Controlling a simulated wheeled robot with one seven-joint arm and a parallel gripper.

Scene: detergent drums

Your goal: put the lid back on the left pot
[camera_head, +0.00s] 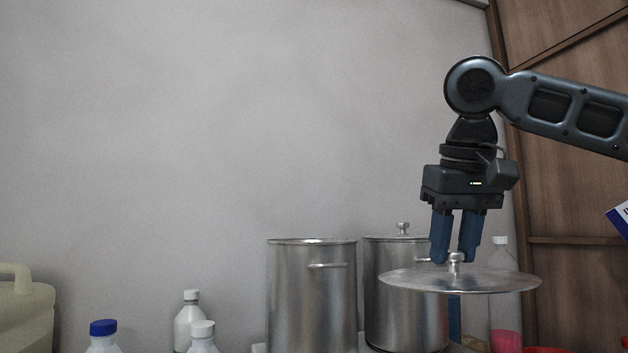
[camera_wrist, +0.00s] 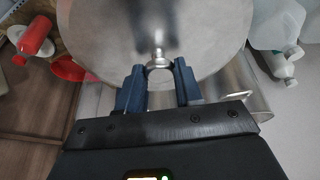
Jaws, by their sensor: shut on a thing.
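My gripper (camera_head: 455,258) points down and is shut on the knob of a round steel lid (camera_head: 415,281). The lid hangs roughly level in the air, in front of the right pot and overlapping it in the head view. In the wrist view the lid (camera_wrist: 205,35) fills the upper middle, with its knob between the blue fingers of my gripper (camera_wrist: 159,72). The left pot (camera_head: 311,298) is a tall steel cylinder with a side handle, and no lid shows on it. The right pot (camera_head: 393,305) has a lid with a knob (camera_head: 403,228) on top.
White bottles (camera_head: 188,320) and a blue-capped bottle (camera_head: 103,338) stand left of the pots. A beige jug (camera_head: 22,310) is at the far left. A clear bottle (camera_head: 503,285) and a red object (camera_head: 545,350) are at the right. The space above the left pot is clear.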

